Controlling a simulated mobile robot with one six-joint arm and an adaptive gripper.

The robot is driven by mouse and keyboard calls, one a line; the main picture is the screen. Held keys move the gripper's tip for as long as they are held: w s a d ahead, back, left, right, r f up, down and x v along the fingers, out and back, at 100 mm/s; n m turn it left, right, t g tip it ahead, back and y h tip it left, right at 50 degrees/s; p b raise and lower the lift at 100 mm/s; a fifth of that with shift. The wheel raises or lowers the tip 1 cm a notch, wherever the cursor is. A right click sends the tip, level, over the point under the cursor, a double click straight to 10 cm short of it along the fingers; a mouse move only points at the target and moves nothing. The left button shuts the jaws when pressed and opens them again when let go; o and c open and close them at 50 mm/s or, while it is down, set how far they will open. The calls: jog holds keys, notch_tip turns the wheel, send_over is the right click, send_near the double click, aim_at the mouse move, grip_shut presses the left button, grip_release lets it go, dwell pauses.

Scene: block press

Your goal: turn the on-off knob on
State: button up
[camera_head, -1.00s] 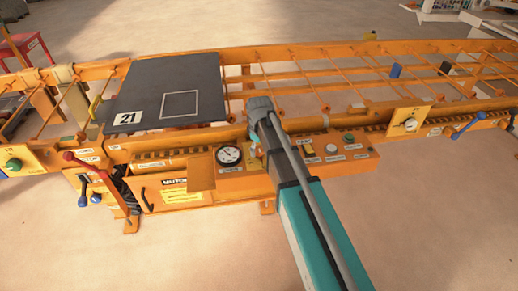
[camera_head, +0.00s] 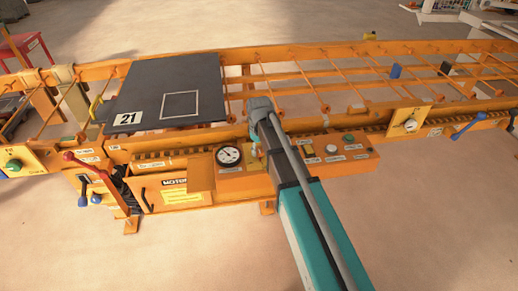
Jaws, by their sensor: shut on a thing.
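The orange control panel (camera_head: 347,160) sits on the front of the machine. It carries a round pressure gauge (camera_head: 229,156), a white button (camera_head: 331,149) and a green button (camera_head: 348,138). My arm reaches from the lower right to the panel, and its grey wrist is above the panel's left part, just right of the gauge. My gripper (camera_head: 256,150) is low at the panel beside the gauge, mostly hidden behind my wrist. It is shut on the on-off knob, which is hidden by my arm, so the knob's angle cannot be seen.
A dark plate marked 21 (camera_head: 145,88) lies on the orange rail frame (camera_head: 330,52) behind the panel. A red lever (camera_head: 82,158) and blue-handled levers stand at the left. A second gauge (camera_head: 410,125) and a blue lever (camera_head: 468,126) are at the right. The floor in front is clear.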

jog(key=m, duration=1.2)
jog(key=shift+s, duration=0.1)
jog(key=shift+m, duration=0.3)
jog(key=o, duration=1.2)
jog(key=shift+c, duration=0.2)
jog(key=shift+n, duration=0.5)
